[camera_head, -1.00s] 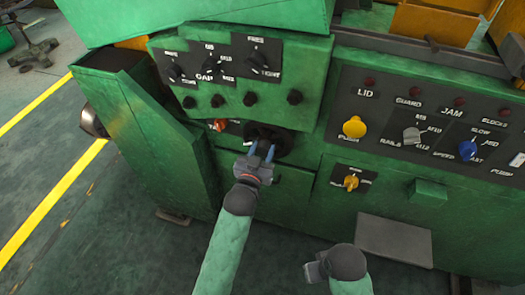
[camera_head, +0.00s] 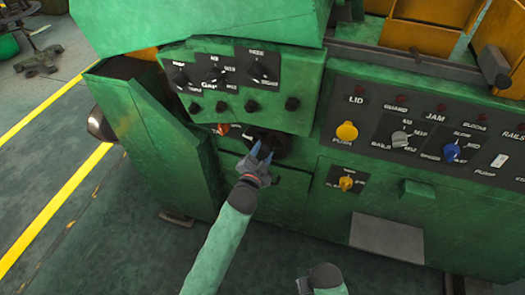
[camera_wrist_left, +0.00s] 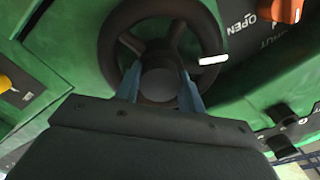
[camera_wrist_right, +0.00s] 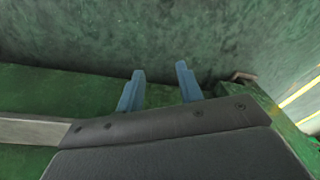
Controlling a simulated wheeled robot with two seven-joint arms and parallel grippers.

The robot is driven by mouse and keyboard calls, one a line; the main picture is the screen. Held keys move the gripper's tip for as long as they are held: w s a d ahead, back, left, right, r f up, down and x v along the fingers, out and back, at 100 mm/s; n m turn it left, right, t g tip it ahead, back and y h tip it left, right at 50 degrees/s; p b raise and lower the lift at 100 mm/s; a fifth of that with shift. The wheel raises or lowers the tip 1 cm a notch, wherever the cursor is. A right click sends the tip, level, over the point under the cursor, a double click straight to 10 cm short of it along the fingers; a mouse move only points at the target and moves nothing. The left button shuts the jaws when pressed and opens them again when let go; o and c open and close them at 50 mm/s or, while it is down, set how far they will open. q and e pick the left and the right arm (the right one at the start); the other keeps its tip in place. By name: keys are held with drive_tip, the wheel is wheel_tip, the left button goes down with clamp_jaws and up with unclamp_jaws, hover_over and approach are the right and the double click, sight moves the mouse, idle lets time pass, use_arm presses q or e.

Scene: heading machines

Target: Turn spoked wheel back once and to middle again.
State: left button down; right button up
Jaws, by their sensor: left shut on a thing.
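The dark spoked wheel (camera_head: 283,145) is on the front of the green machine, below the upper knob panel. In the left wrist view its round rim (camera_wrist_left: 210,35) carries a white mark at the right side, and several spokes run to a grey hub (camera_wrist_left: 160,83). My left gripper (camera_head: 261,151) is at the wheel, and its blue fingers (camera_wrist_left: 160,90) sit on both sides of the hub, shut on it. My right gripper (camera_wrist_right: 160,72) is open and empty; in the head view only a part of its arm shows at the bottom edge.
An orange knob (camera_wrist_left: 288,10) with OPEN lettering is close beside the wheel. Small black knobs (camera_head: 251,105) sit just above it. A panel with a yellow button (camera_head: 347,131) and a blue knob (camera_head: 451,152) is to the right. Green floor (camera_head: 110,235) is free at the left.

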use_arm(q)
drive_tip(key=m+p, duration=0.3)
drive_tip(key=m, duration=0.9)
drive_tip(key=shift+m+p, duration=0.4)
drive_tip(key=shift+m, duration=0.7)
use_arm(e)
drive_tip(key=s+d+f, duration=0.2)
drive_tip(key=s+f, duration=0.1)
drive_tip(key=f, duration=1.2)
drive_tip(key=shift+f, duration=0.15)
drive_tip(key=shift+w, duration=0.1)
use_arm(q)
drive_tip(key=c, duration=0.9)
unclamp_jaws()
drive_tip(key=shift+o, duration=0.2)
